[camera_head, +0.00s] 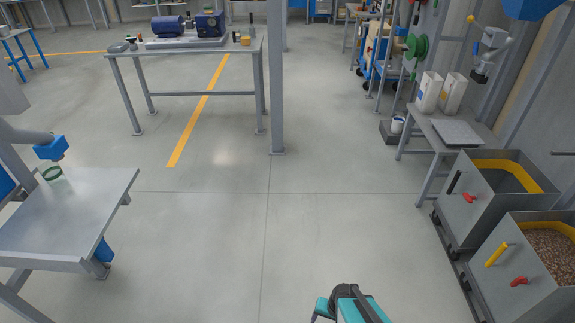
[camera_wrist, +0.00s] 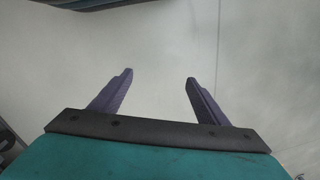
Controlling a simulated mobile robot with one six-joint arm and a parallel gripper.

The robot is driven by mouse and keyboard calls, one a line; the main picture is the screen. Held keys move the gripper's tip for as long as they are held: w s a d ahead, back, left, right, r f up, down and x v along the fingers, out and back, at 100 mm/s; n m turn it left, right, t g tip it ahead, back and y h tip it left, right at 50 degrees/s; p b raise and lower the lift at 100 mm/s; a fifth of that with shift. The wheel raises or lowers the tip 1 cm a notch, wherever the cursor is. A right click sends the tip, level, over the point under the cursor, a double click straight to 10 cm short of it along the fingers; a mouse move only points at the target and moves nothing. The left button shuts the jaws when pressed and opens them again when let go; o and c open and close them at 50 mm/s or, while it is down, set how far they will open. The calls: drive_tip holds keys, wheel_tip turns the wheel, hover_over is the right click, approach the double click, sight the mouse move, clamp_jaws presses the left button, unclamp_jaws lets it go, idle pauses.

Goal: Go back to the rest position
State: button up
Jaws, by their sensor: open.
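My gripper (camera_wrist: 159,78) shows in the wrist view with its two purple fingers apart and nothing between them. Behind the fingers the wrist view shows a plain pale surface, and a dark band crosses its top edge. In the head view only a teal and dark grey part of my arm shows at the bottom edge, right of the middle. The fingers cannot be made out in the head view.
A workbench (camera_head: 190,50) and a grey post (camera_head: 276,90) stand further back. Two grey bins (camera_head: 480,215) (camera_head: 520,285) stand at the right. The middle floor is clear.

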drive_tip(key=s+d+r+n+g, duration=0.1)
drive_tip(key=s+g, duration=0.1)
drive_tip(key=s, duration=0.4)
drive_tip(key=s+d+r+n+g+h, duration=0.1)
drive_tip(key=s+r+n+g, duration=0.1)
drive_tip(key=s, duration=0.4)
drive_tip(key=shift+s+d+g, duration=0.15)
drive_tip(key=shift+d+g, duration=0.2)
drive_tip(key=shift+g, duration=0.45)
drive_tip(key=c, duration=0.9)
drive_tip(key=shift+d, duration=0.1)
drive_tip(key=shift+c, duration=0.3)
